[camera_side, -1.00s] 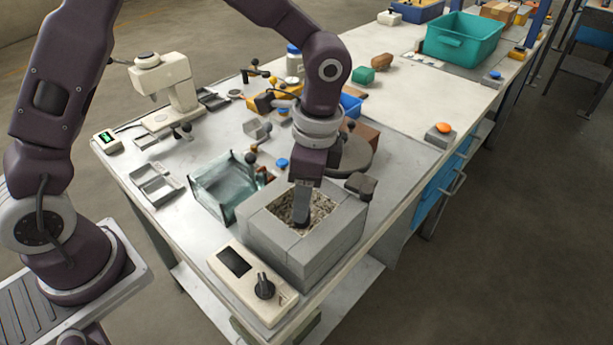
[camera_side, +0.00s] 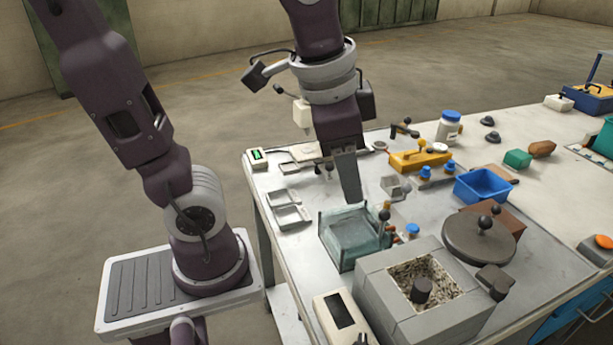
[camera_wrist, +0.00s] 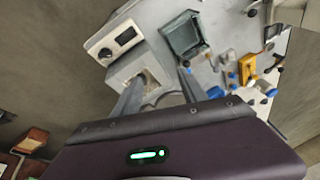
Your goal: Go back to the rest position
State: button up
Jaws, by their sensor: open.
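My gripper (camera_side: 350,190) hangs fingers down in the air, above and behind the glass tank (camera_side: 352,246) as the side view sees it. Its fingers look edge-on there. In the wrist view my gripper (camera_wrist: 158,88) shows two fingers spread apart with nothing between them. The grey block furnace (camera_side: 415,318) stands open at the front of the bench. A dark cylindrical billet (camera_side: 422,290) stands in its grainy filling, clear of my gripper. The furnace also shows in the wrist view (camera_wrist: 122,72), partly hidden by a finger.
The round furnace lid (camera_side: 470,243) with its knobs lies right of the tank. A control box (camera_side: 340,318), metal trays (camera_side: 290,217), a blue bin (camera_side: 482,186), a yellow block (camera_side: 420,160) and a white-bodied jar (camera_side: 447,130) stand around. The air around my gripper looks clear.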

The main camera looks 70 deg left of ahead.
jog(key=s+a+f+n+t+h, duration=0.1)
jog(key=s+n+t, duration=0.1)
jog(key=s, duration=0.4)
jog(key=shift+a+n, duration=0.4)
jog(key=shift+n, duration=0.5)
